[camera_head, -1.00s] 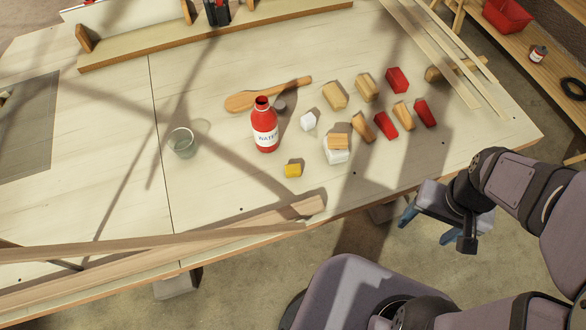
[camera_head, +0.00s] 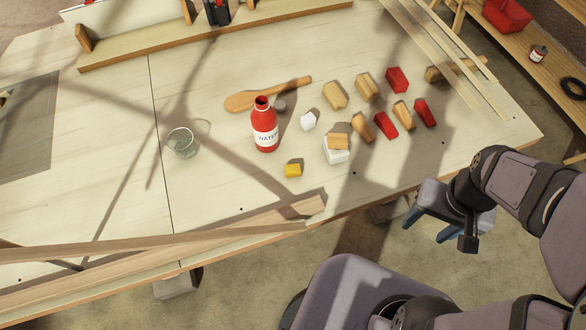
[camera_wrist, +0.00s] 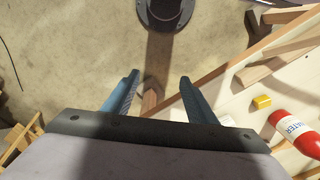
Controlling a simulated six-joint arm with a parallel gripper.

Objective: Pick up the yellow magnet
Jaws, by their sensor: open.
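The yellow magnet (camera_head: 293,170) is a small yellow block lying on the pale workbench (camera_head: 215,190), near its front edge and in front of the red water bottle (camera_head: 265,130). It also shows in the wrist view (camera_wrist: 262,102), to the right of my fingers. My gripper (camera_head: 422,232) hangs off the bench's front edge at the right, over the floor, apart from the magnet. In the wrist view my gripper's two blue fingers (camera_wrist: 156,85) are spread wide with nothing between them.
A white block with a wooden piece on top (camera_head: 337,149) stands right of the magnet. Red and wooden blocks lie farther right. A wooden spoon (camera_head: 268,94) lies behind the bottle, a glass (camera_head: 182,142) to the left. Long laths (camera_head: 150,250) lie along the front edge.

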